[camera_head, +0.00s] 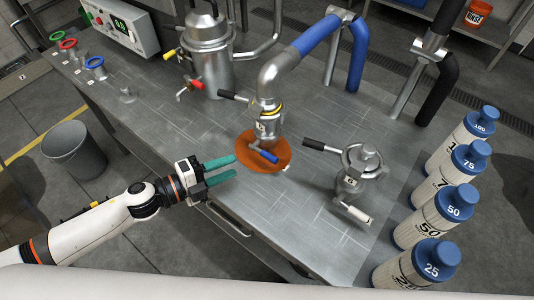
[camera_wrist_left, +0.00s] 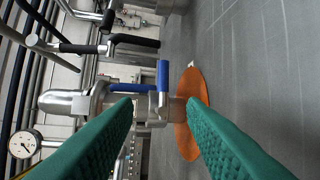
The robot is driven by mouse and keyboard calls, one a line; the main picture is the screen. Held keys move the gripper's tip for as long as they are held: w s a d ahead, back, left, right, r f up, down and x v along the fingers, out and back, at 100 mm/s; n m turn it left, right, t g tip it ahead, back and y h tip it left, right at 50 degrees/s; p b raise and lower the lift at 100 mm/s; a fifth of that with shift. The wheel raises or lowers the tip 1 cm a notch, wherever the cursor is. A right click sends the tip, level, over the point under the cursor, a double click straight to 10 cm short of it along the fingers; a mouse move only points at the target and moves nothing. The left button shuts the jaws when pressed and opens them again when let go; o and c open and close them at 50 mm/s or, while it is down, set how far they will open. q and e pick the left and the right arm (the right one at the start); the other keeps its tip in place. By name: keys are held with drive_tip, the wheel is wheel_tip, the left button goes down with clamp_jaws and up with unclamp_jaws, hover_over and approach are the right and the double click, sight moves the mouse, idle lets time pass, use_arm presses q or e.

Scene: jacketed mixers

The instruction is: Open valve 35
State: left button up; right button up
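No valve label reading 35 can be made out. A valve with a blue lever (camera_head: 262,154) sits at the lower end of a bent steel pipe (camera_head: 281,70), above an orange disc (camera_head: 284,148) on the bench. In the left wrist view the blue lever (camera_wrist_left: 163,82) shows between and beyond my fingers. My left gripper (camera_head: 235,166) is open and empty, its teal fingers pointing at the valve from the left, apart from it. A black lever (camera_head: 233,96) sits higher on the same pipework. My right gripper is not in view.
A small steel vessel with a black handle (camera_head: 320,146) stands right of the disc. A steel tank (camera_head: 208,60) with red and yellow handles stands behind. Several blue-capped bottles (camera_head: 414,266) line the right side. A grey bin (camera_head: 75,150) stands on the floor. The bench front is mostly clear.

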sight(267, 154)
use_arm(q)
drive_tip(key=shift+s+f+m, duration=0.1)
drive_tip(key=shift+f+m, duration=0.05)
drive_tip(key=shift+m, duration=0.15)
drive_tip(key=shift+d, duration=0.3)
drive_tip(key=p+x, duration=0.2)
drive_tip(key=x, duration=0.9)
drive_tip(key=shift+d+f, duration=0.1)
drive_tip(key=shift+d, duration=0.05)
clamp_jaws()
